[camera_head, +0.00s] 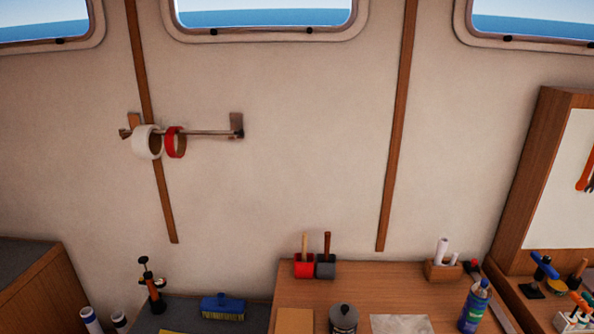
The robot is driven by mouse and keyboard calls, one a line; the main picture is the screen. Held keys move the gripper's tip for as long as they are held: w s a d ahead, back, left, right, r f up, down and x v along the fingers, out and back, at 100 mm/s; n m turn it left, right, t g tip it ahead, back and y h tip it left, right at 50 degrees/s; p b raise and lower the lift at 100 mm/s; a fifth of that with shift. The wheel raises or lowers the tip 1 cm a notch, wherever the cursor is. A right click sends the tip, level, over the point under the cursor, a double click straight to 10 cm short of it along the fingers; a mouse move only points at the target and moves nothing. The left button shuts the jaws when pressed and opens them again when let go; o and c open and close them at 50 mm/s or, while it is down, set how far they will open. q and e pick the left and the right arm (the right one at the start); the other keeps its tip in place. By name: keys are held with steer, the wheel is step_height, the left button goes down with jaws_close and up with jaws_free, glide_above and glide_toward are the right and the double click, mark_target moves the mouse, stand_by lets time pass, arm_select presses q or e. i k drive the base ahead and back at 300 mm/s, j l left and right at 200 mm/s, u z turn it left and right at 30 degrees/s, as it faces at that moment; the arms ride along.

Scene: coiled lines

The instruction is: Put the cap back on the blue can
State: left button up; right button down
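The blue can (474,309) stands upright near the right end of the wooden worktop. It has a white and green label, and its lower end is cut off by the bottom edge of the head view. Its narrow top (484,285) is small in the picture, and I cannot tell whether that is a bare nozzle or a cap. I cannot make out a separate loose cap for certain. Neither of my grippers shows in the head view.
The wooden worktop (370,293) carries a dark lidded pot (343,318), red (304,266) and grey (325,267) holders, and a wooden box with white rolls (443,268). A small black and red object (471,266) lies behind the can. A blue brush (223,307) lies left.

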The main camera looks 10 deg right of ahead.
mark_target(479, 296)
steer(key=z, duration=1.5)
